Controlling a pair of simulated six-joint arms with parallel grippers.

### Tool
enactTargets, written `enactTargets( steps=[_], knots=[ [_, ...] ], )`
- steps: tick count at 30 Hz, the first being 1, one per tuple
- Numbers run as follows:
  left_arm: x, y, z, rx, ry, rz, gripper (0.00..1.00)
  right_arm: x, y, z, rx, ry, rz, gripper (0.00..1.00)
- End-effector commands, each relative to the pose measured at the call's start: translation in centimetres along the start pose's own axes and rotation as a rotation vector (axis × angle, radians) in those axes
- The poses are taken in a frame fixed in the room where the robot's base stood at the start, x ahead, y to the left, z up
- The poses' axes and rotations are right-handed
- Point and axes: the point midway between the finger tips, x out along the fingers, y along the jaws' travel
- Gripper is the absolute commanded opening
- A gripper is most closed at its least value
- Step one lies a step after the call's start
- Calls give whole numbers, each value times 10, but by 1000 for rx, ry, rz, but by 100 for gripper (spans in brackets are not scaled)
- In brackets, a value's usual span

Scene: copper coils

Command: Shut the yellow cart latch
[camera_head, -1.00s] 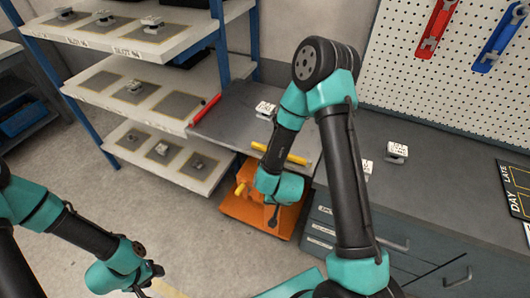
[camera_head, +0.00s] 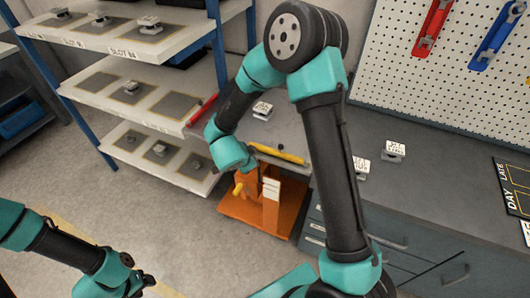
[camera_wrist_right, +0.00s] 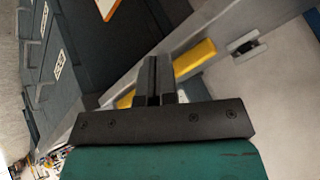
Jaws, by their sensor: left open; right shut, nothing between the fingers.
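A yellow bar (camera_head: 278,154), which looks like the latch, lies along the front edge of the grey top above the orange cart. It also shows in the right wrist view (camera_wrist_right: 195,58), running slantwise behind the fingers. A small yellow knob (camera_head: 239,188) is on the orange cart (camera_head: 245,211). My right gripper (camera_wrist_right: 155,65) is shut and empty, with its fingers in front of the yellow bar; I cannot tell whether they touch it. In the head view its end is near the bar's left end. My left gripper (camera_head: 148,281) is open and empty at lower left, far from the cart.
A shelf rack (camera_head: 140,60) with small parts on grey pads stands at left, with a red bar (camera_head: 203,108) at its edge. The grey bench (camera_head: 430,190) carries small white-labelled blocks (camera_head: 393,150). Drawers with handles lie below it. The floor at left is clear.

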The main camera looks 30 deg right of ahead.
Motion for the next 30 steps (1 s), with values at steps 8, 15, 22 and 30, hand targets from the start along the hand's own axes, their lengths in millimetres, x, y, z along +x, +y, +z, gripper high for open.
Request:
enactTargets(
  steps=[8,15,22,30],
  knots=[
    [0,0,0,-1,0,0,49,-53,-10,-15,413,135,170,0],
    [0,0,0,-1,0,0,49,-91,-10,-16,639,205,296,0],
    [0,0,0,-1,0,0,49,-99,-10,-16,679,217,323,0],
    [0,0,0,-1,0,0,49,-97,-10,-16,677,217,321,0]
  ],
)
